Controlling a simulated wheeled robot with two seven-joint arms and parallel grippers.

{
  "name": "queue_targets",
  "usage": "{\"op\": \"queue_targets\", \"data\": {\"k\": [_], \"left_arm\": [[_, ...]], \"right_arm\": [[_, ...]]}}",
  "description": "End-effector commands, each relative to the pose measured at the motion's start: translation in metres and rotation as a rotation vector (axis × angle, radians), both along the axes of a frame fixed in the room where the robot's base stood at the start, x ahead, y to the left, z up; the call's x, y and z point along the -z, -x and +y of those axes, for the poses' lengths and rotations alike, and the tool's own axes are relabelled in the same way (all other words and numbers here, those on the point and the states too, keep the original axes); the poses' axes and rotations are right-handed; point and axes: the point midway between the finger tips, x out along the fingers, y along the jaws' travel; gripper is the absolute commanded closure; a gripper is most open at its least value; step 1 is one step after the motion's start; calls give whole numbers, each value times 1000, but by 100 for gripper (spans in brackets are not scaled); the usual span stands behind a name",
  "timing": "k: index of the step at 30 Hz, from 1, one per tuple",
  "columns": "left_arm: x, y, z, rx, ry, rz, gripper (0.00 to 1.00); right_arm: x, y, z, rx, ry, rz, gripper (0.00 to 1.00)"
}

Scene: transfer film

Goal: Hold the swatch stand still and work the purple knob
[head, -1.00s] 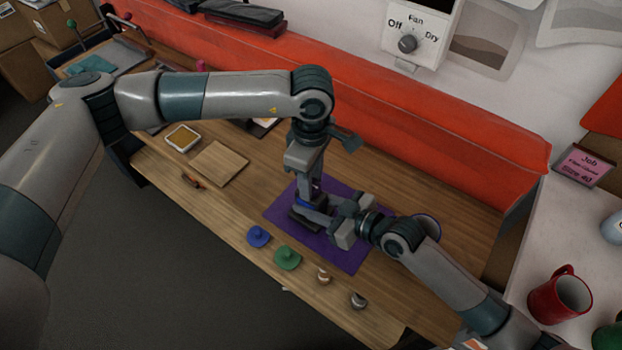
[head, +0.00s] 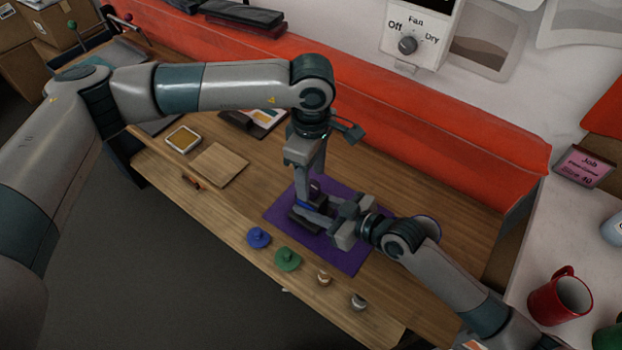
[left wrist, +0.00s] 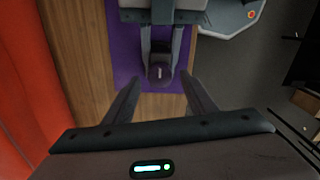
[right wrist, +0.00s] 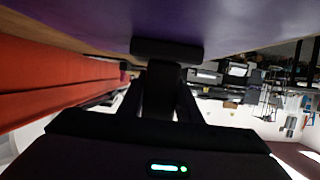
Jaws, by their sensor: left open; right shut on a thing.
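The dark swatch stand (head: 304,219) stands on the purple mat (head: 345,257). Its round, dark purple knob (head: 316,187) faces up and carries a pale mark in the left wrist view (left wrist: 160,73). My left gripper (head: 310,178) points down from above and is open; in the left wrist view its fingertips (left wrist: 160,78) are apart, to either side of the knob, touching nothing that I can see. My right gripper (head: 328,214) comes in from the right, low down, shut on the stand. The right wrist view shows the stand's dark post (right wrist: 162,82) between its fingers.
Blue (head: 259,237) and green (head: 288,259) knob-like pieces and two small ones (head: 325,278) lie along the table's front edge. The red panel (head: 430,140) bounds the back. A red mug (head: 556,300) stands right.

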Motion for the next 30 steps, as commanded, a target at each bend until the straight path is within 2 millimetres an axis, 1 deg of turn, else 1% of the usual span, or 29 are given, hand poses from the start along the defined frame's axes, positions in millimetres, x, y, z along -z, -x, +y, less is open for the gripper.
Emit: {"op": "queue_targets", "data": {"k": [1, 9, 15, 21, 30], "left_arm": [[-9, -1, 0, 1, 0, -3, 49], [-56, -1, 0, 0, 1, -4, 49], [-85, -1, 0, -1, 0, -3, 49], [-97, -1, 0, 0, 0, -1, 49], [-98, 0, 0, 0, 0, -1, 49]], "right_arm": [[1, 0, 0, -1, 1, 1, 99], [1, 0, 0, -1, 1, 1, 99], [1, 0, 0, -1, 1, 1, 99], [1, 0, 0, -1, 1, 1, 99], [1, 1, 0, -1, 1, 1, 99]]}}
